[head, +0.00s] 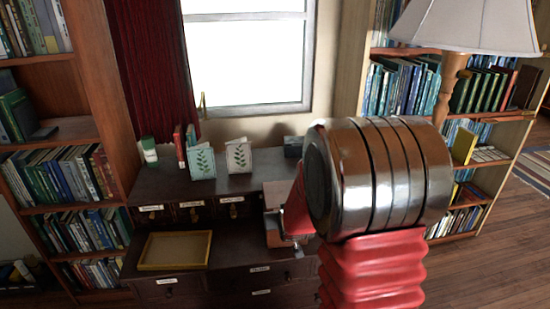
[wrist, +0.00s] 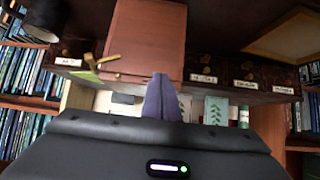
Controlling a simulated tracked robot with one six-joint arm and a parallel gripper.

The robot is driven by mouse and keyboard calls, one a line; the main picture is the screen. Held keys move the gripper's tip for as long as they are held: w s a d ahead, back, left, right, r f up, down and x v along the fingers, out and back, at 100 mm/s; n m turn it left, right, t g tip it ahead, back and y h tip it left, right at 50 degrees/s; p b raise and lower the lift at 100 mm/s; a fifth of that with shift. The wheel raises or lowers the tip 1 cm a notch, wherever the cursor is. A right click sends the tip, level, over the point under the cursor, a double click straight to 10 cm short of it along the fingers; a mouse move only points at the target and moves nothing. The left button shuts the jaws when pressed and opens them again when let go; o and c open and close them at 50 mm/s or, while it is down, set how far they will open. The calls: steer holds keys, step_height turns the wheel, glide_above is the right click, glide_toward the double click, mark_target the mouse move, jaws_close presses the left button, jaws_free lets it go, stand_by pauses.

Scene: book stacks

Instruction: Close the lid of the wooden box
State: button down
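The wooden box (head: 273,236) is reddish brown and stands on the dark cabinet, left of my arm in the head view. My arm hides its right part. In the wrist view, a broad reddish-brown panel of the box (wrist: 148,38) fills the upper middle; I cannot tell the lid's exact angle. My gripper (wrist: 163,78) shows there as two purple-grey fingers close together, with nothing visible between them. Their tips overlap the panel's lower edge in the picture; contact is unclear. In the head view the fingers are hidden behind my arm.
Two leaf-print cards (head: 202,164) and some books (head: 185,145) stand behind the box. A shallow yellow-rimmed tray (head: 141,266) lies at lower left. Bookshelves (head: 60,180) flank the cabinet (head: 225,258). A lamp (head: 468,28) stands at right.

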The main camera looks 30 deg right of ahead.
steer(key=s+a, duration=0.3)
steer(key=s, duration=0.5)
steer(key=shift+s+r, duration=0.3)
steer(key=shift+s, duration=0.1)
stand_by(0.6)
